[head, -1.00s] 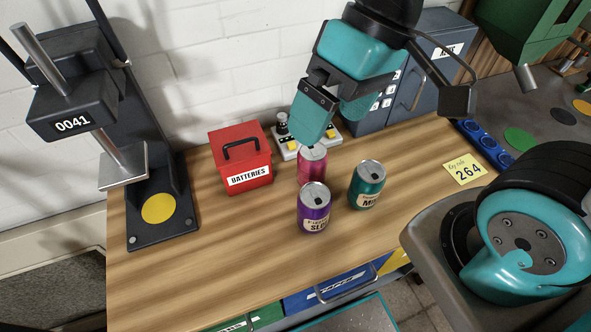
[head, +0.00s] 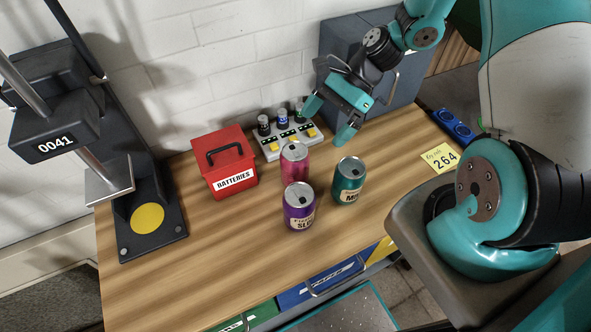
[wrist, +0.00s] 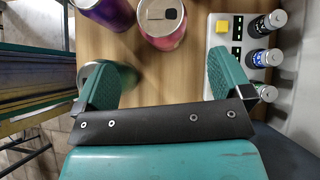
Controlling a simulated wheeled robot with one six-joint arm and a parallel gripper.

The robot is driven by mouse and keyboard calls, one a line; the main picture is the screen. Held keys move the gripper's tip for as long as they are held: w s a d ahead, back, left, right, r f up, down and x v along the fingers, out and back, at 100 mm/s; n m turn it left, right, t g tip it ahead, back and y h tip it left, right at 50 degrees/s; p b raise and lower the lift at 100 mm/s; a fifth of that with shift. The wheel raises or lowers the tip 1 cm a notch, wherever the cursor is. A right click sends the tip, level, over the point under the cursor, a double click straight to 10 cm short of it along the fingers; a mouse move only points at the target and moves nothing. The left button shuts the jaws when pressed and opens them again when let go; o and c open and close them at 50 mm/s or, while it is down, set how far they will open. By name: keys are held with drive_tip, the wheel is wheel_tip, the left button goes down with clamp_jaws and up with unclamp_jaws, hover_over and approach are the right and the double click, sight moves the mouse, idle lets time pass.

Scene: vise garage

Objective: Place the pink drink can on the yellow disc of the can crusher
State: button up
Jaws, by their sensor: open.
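The pink drink can (head: 295,164) stands upright on the wooden bench, behind the purple can (head: 299,208) and left of the teal can (head: 348,182). In the wrist view the pink can (wrist: 161,22) is at the top, ahead of the fingers and partly cut off. My gripper (head: 329,122) is open and empty, behind and to the right of the cans.
A red batteries box (head: 224,165) stands between the crusher and the cans. A battery charger (head: 290,140) with several batteries lies behind the pink can. A yellow note (head: 440,157) lies at the right. The bench front (head: 215,260) is clear.

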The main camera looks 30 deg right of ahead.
sight(304, 146)
drive_tip(key=shift+a+r+p+x, duration=0.15)
drive_tip(key=shift+p+x, duration=0.7)
drive_tip(key=shift+x, duration=1.65)
drive_tip(key=shift+a+r+p+x, duration=0.1)
drive_tip(key=shift+p+x, duration=0.7)
drive_tip(key=shift+x, duration=1.65)
drive_tip(key=shift+w, duration=0.2)
drive_tip(key=c, duration=1.3)
drive_tip(key=shift+r, duration=0.1)
wheel_tip(304, 146, up, 20)
drive_tip(key=b, duration=0.2)
